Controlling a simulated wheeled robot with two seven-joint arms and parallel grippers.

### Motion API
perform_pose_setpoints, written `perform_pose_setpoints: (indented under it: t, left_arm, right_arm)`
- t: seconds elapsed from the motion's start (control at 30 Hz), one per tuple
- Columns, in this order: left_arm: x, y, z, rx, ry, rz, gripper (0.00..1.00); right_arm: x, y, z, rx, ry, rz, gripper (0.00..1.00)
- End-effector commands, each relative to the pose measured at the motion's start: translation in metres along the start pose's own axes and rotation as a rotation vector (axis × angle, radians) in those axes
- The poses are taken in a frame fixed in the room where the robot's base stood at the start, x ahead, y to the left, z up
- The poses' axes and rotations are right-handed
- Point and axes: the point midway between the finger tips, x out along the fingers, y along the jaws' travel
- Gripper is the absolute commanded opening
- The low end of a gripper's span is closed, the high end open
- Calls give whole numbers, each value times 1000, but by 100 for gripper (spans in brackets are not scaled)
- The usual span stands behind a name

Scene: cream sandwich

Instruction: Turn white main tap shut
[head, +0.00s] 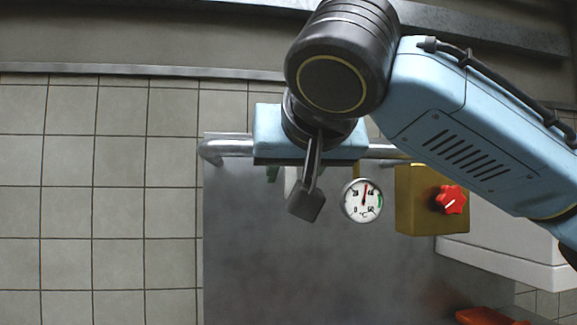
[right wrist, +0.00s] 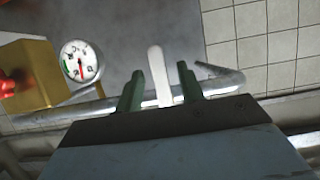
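The white main tap's handle (right wrist: 158,76) is a slim white lever with a rounded end. In the right wrist view it stands between the two green fingers of my right gripper (right wrist: 160,78), with a narrow gap on each side. The right gripper is open around the handle. In the head view the right gripper (head: 282,176) is at the pipe, and only a small white part of the handle (head: 291,180) shows; the rest is hidden by my wrist. My left gripper is not in view.
A metal pipe (head: 228,147) runs across behind the gripper. To its right are a round dial thermometer (head: 361,200) and a brass box (head: 415,205) with a red knob (head: 451,199). A white box (head: 500,235) stands further right.

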Motion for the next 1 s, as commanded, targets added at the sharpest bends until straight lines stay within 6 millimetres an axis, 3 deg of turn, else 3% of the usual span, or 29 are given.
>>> perform_pose_setpoints:
  t: [0.23,0.6,0.9,1.0]
  left_arm:
    - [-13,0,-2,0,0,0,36]
    - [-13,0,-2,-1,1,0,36]
    - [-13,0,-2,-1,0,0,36]
    - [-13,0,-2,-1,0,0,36]
  right_arm:
    - [30,0,-1,-1,0,1,38]
    - [36,0,0,-1,2,-1,38]
    - [36,0,0,-1,2,0,0]
    - [36,0,0,-1,2,-1,0]
